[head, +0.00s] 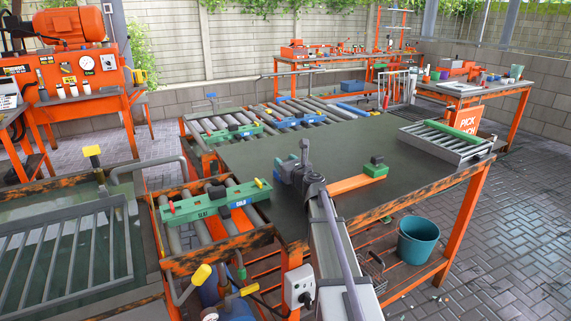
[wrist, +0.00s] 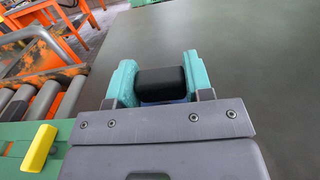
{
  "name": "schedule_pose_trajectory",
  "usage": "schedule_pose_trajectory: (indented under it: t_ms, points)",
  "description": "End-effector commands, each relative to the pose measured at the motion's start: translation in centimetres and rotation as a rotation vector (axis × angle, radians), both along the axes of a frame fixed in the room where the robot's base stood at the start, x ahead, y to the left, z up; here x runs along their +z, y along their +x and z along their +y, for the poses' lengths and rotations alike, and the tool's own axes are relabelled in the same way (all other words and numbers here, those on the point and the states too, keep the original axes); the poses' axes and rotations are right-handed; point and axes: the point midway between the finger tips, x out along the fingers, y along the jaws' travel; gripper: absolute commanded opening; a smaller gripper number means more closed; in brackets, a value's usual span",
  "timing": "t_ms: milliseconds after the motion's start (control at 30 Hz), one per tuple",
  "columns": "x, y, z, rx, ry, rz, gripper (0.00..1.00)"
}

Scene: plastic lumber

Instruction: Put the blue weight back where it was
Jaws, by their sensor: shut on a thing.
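My gripper (head: 298,168) is over the near left part of the dark workbench (head: 262,160) in the head view. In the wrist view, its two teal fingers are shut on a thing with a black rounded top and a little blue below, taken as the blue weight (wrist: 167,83). Its lower part is hidden by my gripper, so I cannot tell its height above the bench. In the head view my arm and gripper hide most of it. A green weight with a dark base (head: 375,166) sits on an orange plank (head: 352,184) right of my gripper.
More moulds lie on the rollers (head: 228,132) behind. A grey rack (head: 450,141) stands at the bench's right end. The bench middle is clear.

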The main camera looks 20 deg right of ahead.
Motion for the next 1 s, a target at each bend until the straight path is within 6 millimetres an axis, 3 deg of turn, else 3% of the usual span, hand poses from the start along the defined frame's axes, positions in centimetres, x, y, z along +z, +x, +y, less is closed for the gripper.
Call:
schedule_pose_trajectory:
  t_ms: [133,167,400,733,867,1000]
  points:
    - [-0.3,0.0,0.0,0.000,0.001,0.000,0.00]
    - [-0.3,0.0,0.0,0.000,0.000,0.000,0.48]
    - [-0.2,0.0,0.0,0.000,0.000,0.000,0.71]
    - [0.2,-0.4,0.0,0.000,0.000,0.000,0.72]
    - [0.1,-3.1,-0.1,-0.001,0.000,0.000,0.72]
    - [0.1,-7.1,-0.3,-0.002,0.000,0.000,0.72]
